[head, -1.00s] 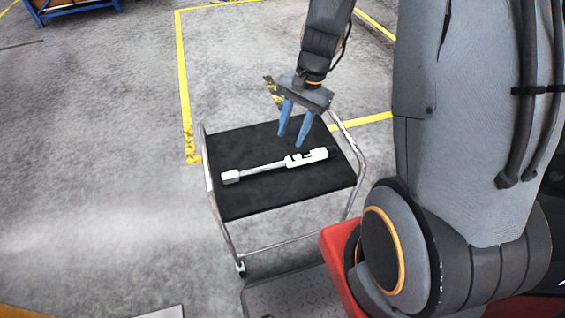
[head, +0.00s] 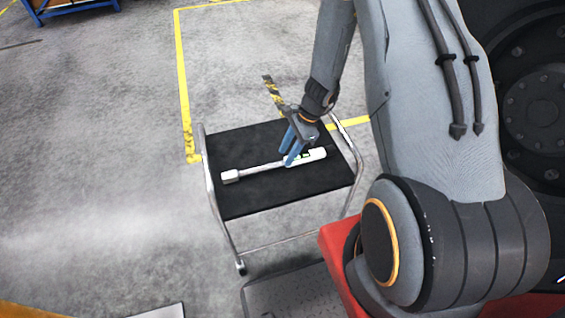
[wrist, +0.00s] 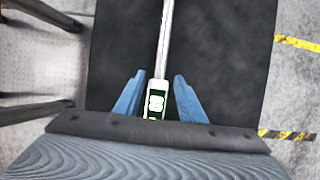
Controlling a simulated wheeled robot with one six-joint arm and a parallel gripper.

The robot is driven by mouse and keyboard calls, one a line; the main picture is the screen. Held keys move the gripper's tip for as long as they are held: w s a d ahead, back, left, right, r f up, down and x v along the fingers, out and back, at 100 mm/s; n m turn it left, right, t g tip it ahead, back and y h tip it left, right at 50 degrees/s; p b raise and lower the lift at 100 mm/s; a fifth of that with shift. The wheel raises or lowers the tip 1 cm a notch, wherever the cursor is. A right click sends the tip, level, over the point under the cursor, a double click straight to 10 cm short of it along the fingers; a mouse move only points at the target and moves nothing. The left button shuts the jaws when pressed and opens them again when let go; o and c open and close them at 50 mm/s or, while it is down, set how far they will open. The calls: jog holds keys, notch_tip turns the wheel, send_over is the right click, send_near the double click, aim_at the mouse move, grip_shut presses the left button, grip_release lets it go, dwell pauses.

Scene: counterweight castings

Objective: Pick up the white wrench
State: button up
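The white wrench (head: 255,168) lies flat on the black top of a small cart (head: 240,199), its square head at the left and its thicker handle with a green-marked display at the right. My gripper (head: 288,160) is at the handle, with blue fingers pointing down. In the wrist view the fingers (wrist: 157,98) stand apart, one on each side of the wrench handle (wrist: 155,103), with gaps between them and it. The handle's far end is hidden by the gripper body in the wrist view.
The cart has metal rails (head: 211,185) along its sides. A blue rack (head: 70,10) stands at the far left back. Yellow lines (head: 184,90) mark the grey floor. The cart top around the wrench is clear.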

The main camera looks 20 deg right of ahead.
aim_at(283, 161)
jog(key=shift+x, duration=1.55)
grip_shut()
jog(key=shift+r, duration=0.2)
